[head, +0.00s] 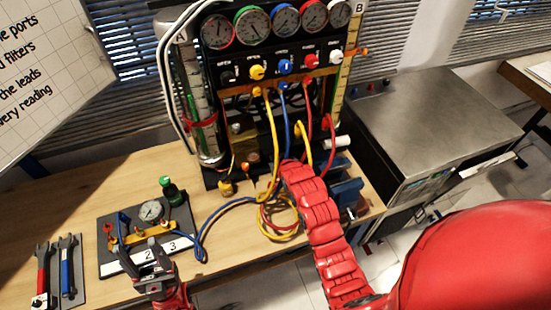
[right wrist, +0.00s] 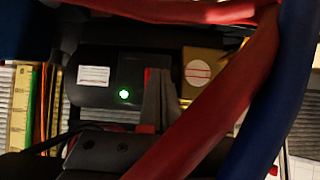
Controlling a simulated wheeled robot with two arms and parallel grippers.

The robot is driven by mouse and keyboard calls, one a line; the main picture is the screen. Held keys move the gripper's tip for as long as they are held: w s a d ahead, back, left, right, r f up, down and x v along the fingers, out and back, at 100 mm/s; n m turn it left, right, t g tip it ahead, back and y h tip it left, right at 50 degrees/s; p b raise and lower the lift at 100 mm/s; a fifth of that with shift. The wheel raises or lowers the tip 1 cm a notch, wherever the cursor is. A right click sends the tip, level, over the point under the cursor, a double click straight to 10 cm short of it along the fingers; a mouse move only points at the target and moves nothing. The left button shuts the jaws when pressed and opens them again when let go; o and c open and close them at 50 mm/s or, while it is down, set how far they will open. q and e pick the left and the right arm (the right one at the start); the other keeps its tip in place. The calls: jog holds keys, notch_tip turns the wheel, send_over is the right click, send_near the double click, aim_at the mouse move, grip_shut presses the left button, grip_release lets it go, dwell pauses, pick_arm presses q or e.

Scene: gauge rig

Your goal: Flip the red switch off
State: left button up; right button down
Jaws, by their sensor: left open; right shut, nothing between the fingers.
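In the right wrist view a dark box (right wrist: 95,62) carries a white label and a lit green lamp (right wrist: 124,94). A small red patch, which looks like the red switch (right wrist: 149,75), shows right at my right gripper's fingertips and is partly hidden by them. I cannot tell its position or whether the fingers touch it. My right gripper (right wrist: 159,85) is shut and empty; in the head view it is hidden beyond my red arm, among the hoses. My left gripper (head: 155,272) is open and empty at the front of the bench, by the small gauge board (head: 185,222).
Red and blue hoses (right wrist: 215,95) cross close in front of the right wrist camera. The gauge panel (head: 265,45) stands behind, with yellow, blue and red hoses (head: 273,140) hanging down. Wrenches (head: 68,268) lie at the left. A metal cabinet (head: 440,115) stands right.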

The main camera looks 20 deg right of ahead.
jog(key=shift+w+f+t+b, duration=0.1)
jog(key=shift+f+t+b, duration=0.1)
jog(key=shift+t+b, duration=0.4)
jog(key=shift+r, duration=0.1)
jog(key=shift+w+r, duration=0.1)
jog(key=shift+r, duration=0.55)
